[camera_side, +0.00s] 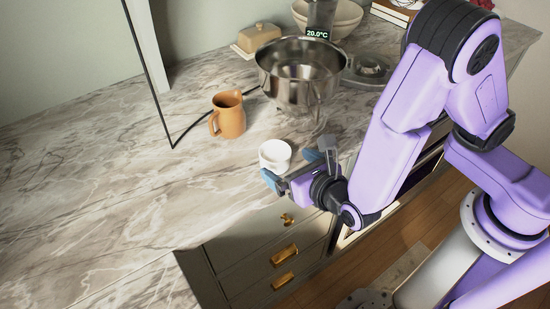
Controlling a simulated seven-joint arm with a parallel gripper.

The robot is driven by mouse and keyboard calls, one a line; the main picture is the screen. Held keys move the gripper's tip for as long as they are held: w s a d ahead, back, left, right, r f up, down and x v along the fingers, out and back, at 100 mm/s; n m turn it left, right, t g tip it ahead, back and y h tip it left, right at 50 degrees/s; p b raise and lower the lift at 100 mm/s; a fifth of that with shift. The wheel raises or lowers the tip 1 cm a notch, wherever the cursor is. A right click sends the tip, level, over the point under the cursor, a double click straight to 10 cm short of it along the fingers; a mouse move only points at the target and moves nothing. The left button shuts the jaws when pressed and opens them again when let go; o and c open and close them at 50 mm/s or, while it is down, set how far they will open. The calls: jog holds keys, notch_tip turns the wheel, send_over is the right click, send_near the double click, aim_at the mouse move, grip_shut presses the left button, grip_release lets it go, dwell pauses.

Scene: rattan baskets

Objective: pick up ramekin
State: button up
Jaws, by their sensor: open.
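A small white ramekin (275,155) stands upright on the marble counter near its front edge. My gripper (291,171) is close to the ramekin on its front right side. Its blue-tipped fingers are spread apart, one at the ramekin's front left and one to its right. The ramekin is just beyond the fingers, and I cannot tell whether they touch it. Its lower front is partly hidden by the gripper.
An orange pitcher (228,115) stands behind and left of the ramekin. A steel bowl on a scale (300,72) is behind it, with a butter dish (257,38) and stacked bowls (335,17) farther back. The marble counter (110,165) is clear at the left.

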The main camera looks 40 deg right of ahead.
aim_at(268, 152)
jog(key=shift+x, duration=3.15)
jog(key=shift+a, duration=0.1)
jog(key=c, duration=1.1)
